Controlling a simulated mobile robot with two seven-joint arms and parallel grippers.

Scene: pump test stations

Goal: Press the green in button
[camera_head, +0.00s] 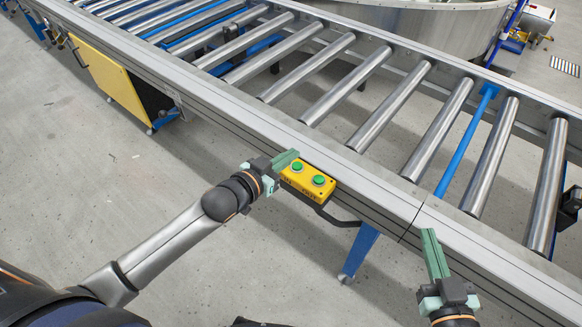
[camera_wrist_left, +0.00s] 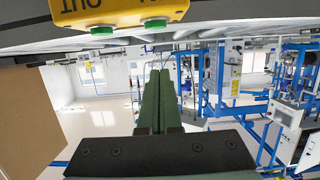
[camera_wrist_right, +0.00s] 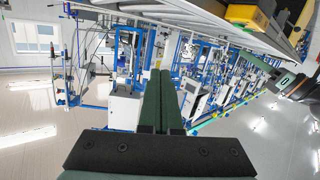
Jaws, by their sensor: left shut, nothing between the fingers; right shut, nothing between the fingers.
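A yellow button box (camera_head: 299,187) with two green buttons hangs on the near side of the conveyor. The head view shows a left button (camera_head: 297,166) and a right button (camera_head: 318,180). The left wrist view is upside down; OUT reads beside its left button (camera_wrist_left: 102,30). The other button (camera_wrist_left: 155,23), in line with the fingers, appears to be the IN one, matching the head view's left button. My left gripper (camera_head: 289,157) is shut and empty, just beside that left button; contact cannot be told. My right gripper (camera_head: 430,240) is shut and empty, right of the box.
The roller conveyor (camera_head: 372,97) runs diagonally behind the box, its metal side rail (camera_head: 236,107) close to both grippers. A blue support leg (camera_head: 359,249) stands below it. A yellow panel (camera_head: 108,78) is at the upper left. The floor in front is clear.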

